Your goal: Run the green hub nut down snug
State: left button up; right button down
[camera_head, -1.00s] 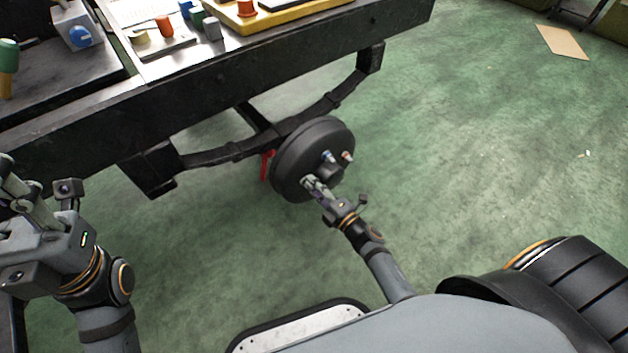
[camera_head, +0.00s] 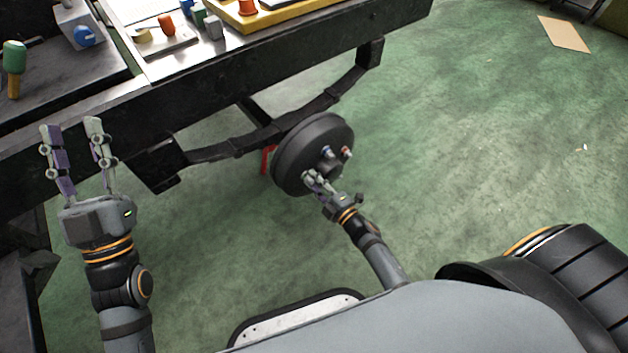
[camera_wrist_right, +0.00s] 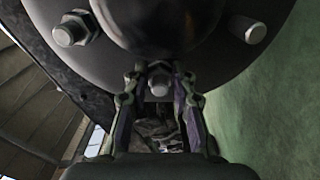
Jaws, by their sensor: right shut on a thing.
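My right gripper (camera_head: 311,180) is at the drum's lower left face. In the right wrist view my right gripper (camera_wrist_right: 159,80) is shut around a hub nut (camera_wrist_right: 159,68) with a stud end at its middle. That nut's colour is too dim to tell there, and in the head view the fingers hide it. My left gripper (camera_head: 70,128) is open and empty beside the frame, fingers towards the bench.
The black frame rail (camera_head: 230,85) runs above the drum, with a leaf spring (camera_head: 225,150) below it. The green floor (camera_head: 470,150) at right is largely clear.

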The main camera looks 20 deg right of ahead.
jog(key=shift+s+f, duration=0.1)
jog(key=shift+f, duration=0.1)
jog(key=c, duration=1.4)
grip_release()
jog(key=shift+d+r, duration=0.1)
jog(key=shift+s, duration=0.1)
jog(key=v, duration=1.1)
jog(key=shift+s+d, duration=0.15)
jog(key=shift+s, duration=0.25)
